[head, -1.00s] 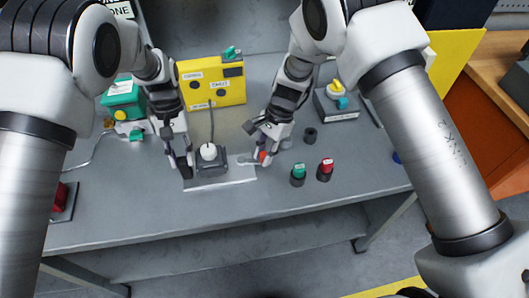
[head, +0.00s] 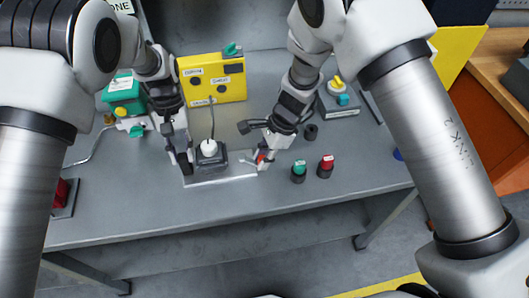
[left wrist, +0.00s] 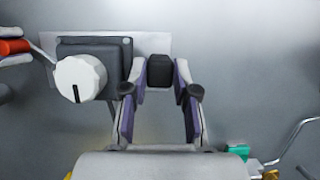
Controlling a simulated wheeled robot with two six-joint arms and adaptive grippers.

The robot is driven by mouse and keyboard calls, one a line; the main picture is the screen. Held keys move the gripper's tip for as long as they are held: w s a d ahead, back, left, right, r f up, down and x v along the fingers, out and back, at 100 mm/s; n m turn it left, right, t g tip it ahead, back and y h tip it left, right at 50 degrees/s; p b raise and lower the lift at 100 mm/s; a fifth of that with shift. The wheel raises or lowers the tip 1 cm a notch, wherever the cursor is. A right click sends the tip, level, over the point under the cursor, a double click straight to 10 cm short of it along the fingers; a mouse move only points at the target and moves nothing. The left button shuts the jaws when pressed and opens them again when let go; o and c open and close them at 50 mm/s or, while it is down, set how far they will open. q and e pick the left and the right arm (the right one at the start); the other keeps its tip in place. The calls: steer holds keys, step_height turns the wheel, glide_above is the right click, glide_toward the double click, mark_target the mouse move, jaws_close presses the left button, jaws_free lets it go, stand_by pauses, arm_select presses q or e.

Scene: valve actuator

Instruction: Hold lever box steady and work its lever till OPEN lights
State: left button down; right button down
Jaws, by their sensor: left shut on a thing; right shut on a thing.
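The lever box (head: 222,163) is a dark grey block with a round white hub (head: 208,147) on a pale plate (head: 225,179). In the left wrist view the hub (left wrist: 80,79) has a black mark. The lever's red grip (head: 261,158) is to the right of the box in the head view. It shows at the left wrist view's left edge (left wrist: 14,46). My left gripper (left wrist: 160,72) is shut on a dark block beside the box. My right gripper (head: 262,160) is shut on the red grip and partly hides it. The yellow indicator box (head: 232,92) shows dark lamps.
A cable runs from the lever box to the yellow box. Green-topped (head: 299,171) and red-topped (head: 325,166) buttons stand to the right of my right gripper. A grey box with a yellow knob (head: 338,84) is behind them. The bench front is clear.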

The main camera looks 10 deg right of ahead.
steer(key=shift+s+a+m+t, duration=0.3)
steer(key=shift+m, duration=0.4)
steer(key=shift+s+a+m+t, duration=0.25)
steer(key=shift+m+t, duration=0.05)
steer(key=shift+m, duration=0.4)
steer(key=c, duration=1)
jaws_free()
